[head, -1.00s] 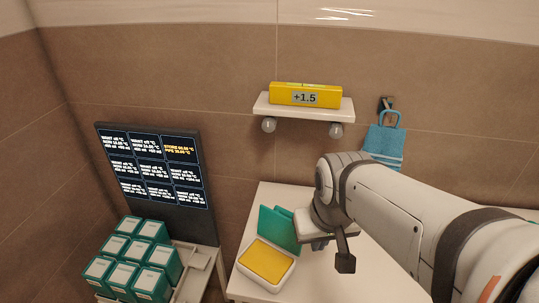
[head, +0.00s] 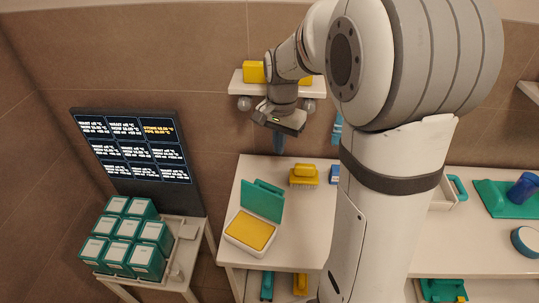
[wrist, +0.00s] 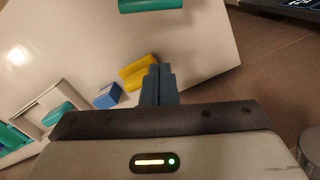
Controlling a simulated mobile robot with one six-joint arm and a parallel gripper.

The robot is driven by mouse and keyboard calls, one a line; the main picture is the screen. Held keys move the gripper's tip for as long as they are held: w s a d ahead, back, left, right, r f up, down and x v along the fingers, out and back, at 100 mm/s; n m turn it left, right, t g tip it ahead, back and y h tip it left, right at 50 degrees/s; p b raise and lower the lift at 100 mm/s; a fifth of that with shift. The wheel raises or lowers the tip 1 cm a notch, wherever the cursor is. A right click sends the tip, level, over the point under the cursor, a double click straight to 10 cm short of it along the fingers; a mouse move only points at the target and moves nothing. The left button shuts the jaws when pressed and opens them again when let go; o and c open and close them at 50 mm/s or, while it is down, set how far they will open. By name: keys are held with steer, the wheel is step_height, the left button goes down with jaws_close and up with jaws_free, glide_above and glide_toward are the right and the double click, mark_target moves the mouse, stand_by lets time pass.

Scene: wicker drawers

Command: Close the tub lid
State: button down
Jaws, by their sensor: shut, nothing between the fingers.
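The white tub (head: 238,238), with a yellow surface inside, stands on the left part of the white table. Its teal lid (head: 262,202) is open and stands up at the tub's back edge. My gripper (head: 279,148) is shut and empty, pointing down above the table's back edge, behind the lid and apart from it. In the wrist view the shut fingers (wrist: 157,72) show with nothing between them. A teal piece (wrist: 152,4), likely the lid, is cut off at the top of the wrist view.
A yellow brush (head: 304,175) and a blue item (head: 334,174) lie right of the tub. A wall shelf (head: 236,84) holding a yellow box is close behind my gripper. Teal boxes (head: 127,238) and a dark screen panel (head: 135,150) stand left. My arm hides mid-table.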

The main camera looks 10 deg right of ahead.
mark_target(266, 197)
step_height(266, 197, down, 8)
steer(key=s+a+p, duration=0.2)
steer(key=s, duration=0.1)
steer(key=shift+a+f, duration=0.2)
steer(key=shift+a, duration=0.2)
